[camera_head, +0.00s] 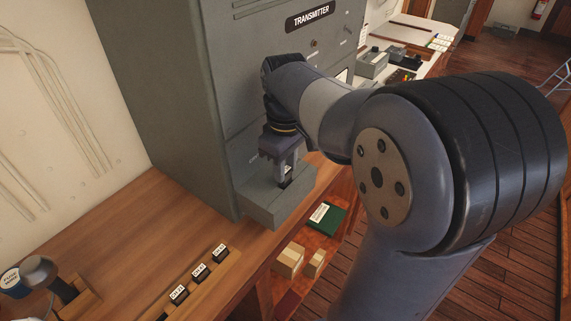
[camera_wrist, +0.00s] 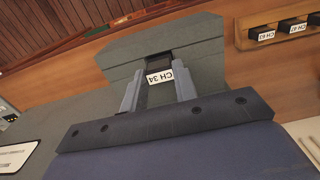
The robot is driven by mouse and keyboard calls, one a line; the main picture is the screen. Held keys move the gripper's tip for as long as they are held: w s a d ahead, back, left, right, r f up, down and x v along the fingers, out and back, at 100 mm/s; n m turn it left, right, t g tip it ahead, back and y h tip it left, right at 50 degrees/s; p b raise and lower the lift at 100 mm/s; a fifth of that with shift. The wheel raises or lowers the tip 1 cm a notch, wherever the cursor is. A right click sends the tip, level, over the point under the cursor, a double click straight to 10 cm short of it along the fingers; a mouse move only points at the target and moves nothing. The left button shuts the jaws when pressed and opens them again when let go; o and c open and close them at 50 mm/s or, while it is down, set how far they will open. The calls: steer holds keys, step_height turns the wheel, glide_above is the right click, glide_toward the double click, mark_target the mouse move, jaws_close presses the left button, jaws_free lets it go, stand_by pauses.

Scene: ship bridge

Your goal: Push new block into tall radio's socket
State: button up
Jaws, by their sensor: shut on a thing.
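The tall radio (camera_head: 165,95) is a grey cabinet with a TRANSMITTER plate. A grey ledge (camera_head: 272,203) juts from its foot and also shows in the wrist view (camera_wrist: 205,48). My gripper (camera_head: 286,173) points down over this ledge, close to its top. In the wrist view my gripper (camera_wrist: 158,92) is shut on a dark block (camera_wrist: 160,76) with a white label that seems to read CH 34. The block is at a dark opening in the ledge. My fingers hide the socket, so I cannot tell how deep the block sits.
A wooden rack (camera_head: 225,271) with several labelled black blocks lies on the wooden counter (camera_head: 130,235). Boxes (camera_head: 290,259) and a green book (camera_head: 325,216) sit on a shelf below.

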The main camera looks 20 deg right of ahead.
steer(key=shift+f, duration=0.75)
stand_by(1.8)
steer(key=o, duration=1)
step_height(320, 180, up, 11)
steer(key=shift+f, duration=0.15)
step_height(320, 180, down, 11)
steer(key=shift+r, duration=0.1)
stand_by(0.6)
